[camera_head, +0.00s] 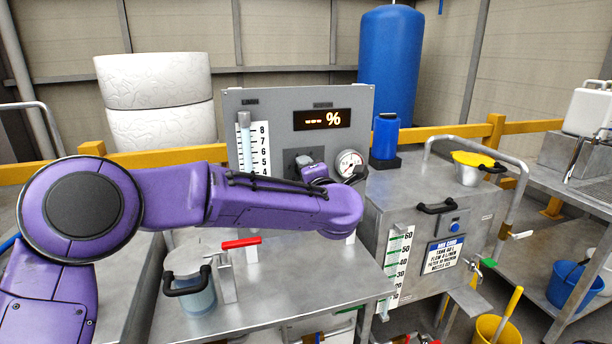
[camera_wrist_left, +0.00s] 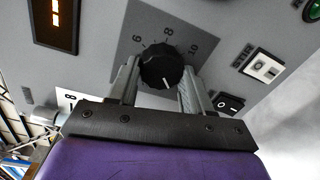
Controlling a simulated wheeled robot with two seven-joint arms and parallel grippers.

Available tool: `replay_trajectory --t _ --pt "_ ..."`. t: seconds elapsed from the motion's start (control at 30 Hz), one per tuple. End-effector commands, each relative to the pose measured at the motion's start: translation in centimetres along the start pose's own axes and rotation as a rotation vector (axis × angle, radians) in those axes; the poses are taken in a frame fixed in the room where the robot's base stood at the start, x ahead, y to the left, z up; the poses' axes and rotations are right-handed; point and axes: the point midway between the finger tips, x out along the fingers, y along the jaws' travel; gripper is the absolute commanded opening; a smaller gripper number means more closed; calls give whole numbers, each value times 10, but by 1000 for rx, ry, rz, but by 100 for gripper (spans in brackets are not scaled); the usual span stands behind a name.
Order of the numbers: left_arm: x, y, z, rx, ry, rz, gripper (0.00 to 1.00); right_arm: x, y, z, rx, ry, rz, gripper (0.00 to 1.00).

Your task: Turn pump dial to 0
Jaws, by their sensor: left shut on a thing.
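The pump dial (camera_wrist_left: 160,68) is a round black knob on a grey plate in the left wrist view, with the numbers 6, 8 and 10 showing around it. Its white mark (camera_wrist_left: 167,84) points down in that picture, away from those numbers; whatever number it points at is hidden. My left gripper (camera_wrist_left: 159,72) has one finger on each side of the knob and is shut on it. In the head view my purple left arm (camera_head: 265,196) reaches across to the panel (camera_head: 355,104) and covers the dial. My right gripper is in neither view.
The panel carries an orange display (camera_head: 323,119) reading "--- %", a round gauge (camera_head: 350,164) and a level scale (camera_head: 262,150). A STIR switch (camera_wrist_left: 264,68) sits beside the dial. A clear jug (camera_head: 190,290) and a red-handled valve (camera_head: 240,243) stand below my arm.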

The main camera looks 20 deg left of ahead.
Motion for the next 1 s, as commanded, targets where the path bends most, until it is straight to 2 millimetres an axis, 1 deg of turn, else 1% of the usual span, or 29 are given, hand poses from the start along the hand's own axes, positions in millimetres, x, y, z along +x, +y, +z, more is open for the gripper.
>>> replay_trajectory --t 0.2,0.23,0.27,0.3,0.57,0.67,0.77,0.9,1.0 --pt "0 0 0 -2 -1 0 19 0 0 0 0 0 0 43" --pt "0 0 0 -2 -1 0 53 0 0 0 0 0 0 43" --pt "0 0 0 -2 -1 0 62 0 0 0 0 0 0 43" --pt "0 0 0 -1 -1 0 75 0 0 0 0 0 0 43" --pt "0 0 0 -1 1 1 75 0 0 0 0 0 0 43" --pt "-6 0 0 0 -2 1 75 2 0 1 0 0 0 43" --pt "-24 -1 0 0 -3 3 75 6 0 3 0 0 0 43" --pt "-60 -2 1 1 -5 3 75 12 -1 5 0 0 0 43" --pt "-81 -1 0 1 -3 2 75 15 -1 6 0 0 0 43"
